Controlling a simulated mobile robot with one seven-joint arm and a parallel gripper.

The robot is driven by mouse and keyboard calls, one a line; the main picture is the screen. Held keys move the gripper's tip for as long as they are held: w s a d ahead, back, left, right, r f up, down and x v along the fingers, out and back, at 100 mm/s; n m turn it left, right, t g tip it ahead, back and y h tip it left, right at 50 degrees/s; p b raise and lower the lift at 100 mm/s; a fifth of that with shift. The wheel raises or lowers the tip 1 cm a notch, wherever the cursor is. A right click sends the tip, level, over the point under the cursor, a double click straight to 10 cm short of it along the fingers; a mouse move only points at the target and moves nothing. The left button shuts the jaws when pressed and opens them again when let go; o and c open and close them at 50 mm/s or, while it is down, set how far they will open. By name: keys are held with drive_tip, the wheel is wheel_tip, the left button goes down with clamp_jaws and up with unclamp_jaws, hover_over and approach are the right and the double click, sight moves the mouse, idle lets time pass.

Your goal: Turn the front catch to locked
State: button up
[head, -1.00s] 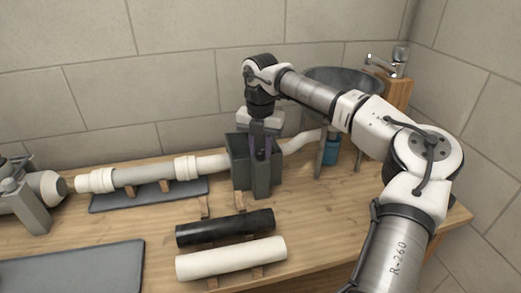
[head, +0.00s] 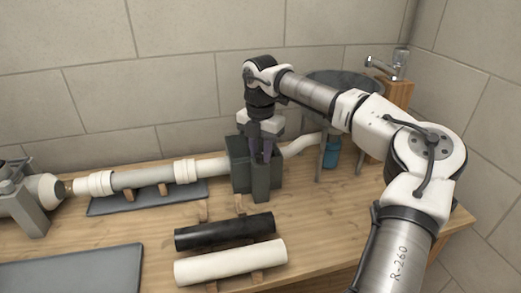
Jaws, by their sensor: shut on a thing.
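My gripper (head: 260,156) points down over a dark grey clamp-like fixture (head: 241,165) on the workbench. The fixture surrounds the white pipe line where it runs towards the basin. The fingers are shut on a part at the top front of the fixture, which I take to be the front catch. The fingers and the fixture's front post (head: 261,183) hide most of that part, so its exact position cannot be read.
A white pipe (head: 140,178) with collars runs left on wooden supports above a dark mat. A black tube (head: 224,231) and a white tube (head: 230,262) lie in front. A basin (head: 345,82) on legs, a blue container (head: 332,152) and a tap (head: 385,67) are at the right.

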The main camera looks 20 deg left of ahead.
sight(260, 154)
drive_tip(key=o, duration=1)
wheel_tip(260, 154, up, 14)
drive_tip(key=shift+f, duration=0.1)
